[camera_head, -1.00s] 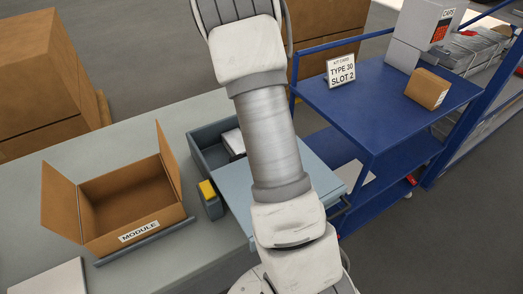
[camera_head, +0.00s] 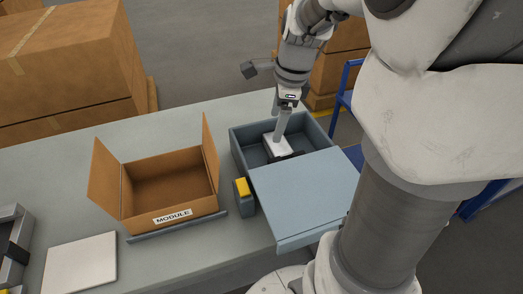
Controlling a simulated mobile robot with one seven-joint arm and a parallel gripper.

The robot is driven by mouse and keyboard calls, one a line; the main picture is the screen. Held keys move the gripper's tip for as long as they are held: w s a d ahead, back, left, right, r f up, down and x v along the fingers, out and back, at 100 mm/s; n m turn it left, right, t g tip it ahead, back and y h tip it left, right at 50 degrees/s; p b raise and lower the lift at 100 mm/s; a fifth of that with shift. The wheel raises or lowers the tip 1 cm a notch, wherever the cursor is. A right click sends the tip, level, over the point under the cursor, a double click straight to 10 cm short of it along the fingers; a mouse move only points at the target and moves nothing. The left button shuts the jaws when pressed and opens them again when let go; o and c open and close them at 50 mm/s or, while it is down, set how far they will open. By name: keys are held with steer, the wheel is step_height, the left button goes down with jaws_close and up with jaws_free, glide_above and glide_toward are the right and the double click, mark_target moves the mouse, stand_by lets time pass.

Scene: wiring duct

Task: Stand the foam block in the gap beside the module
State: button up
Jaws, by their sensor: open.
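An open, empty-looking cardboard box (camera_head: 170,183) labelled MODULE stands on the grey table. Beside it is a grey-blue bin (camera_head: 238,146), partly covered by a light blue panel (camera_head: 305,196). A white block with a dark lower part (camera_head: 270,146) lies in the bin's uncovered part; I cannot tell whether it is the module or the foam block. My gripper (camera_head: 280,139) points down into the bin, open, its pale fingers at the white block. I cannot tell whether they touch it. No other foam block and no gap beside a module can be made out.
A grey block with a yellow top (camera_head: 243,188) stands between box and bin. A flat white panel (camera_head: 82,263) and a grey metal frame (camera_head: 12,245) lie at the left. Large cartons (camera_head: 75,70) stand behind the table (camera_head: 90,155). My arm hides much of the right side.

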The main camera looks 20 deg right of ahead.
steer(key=s+a+r+n+t, duration=0.1)
steer(key=s+a+r+n, duration=0.2)
steer(key=n, duration=0.8)
steer(key=s+a+r+n+t, duration=0.2)
steer(key=s+a+n, duration=0.5)
steer(key=s+n, duration=0.4)
steer(key=shift+s+r+h, duration=0.35)
steer(key=shift+r+h, duration=0.05)
steer(key=shift+r, duration=0.4)
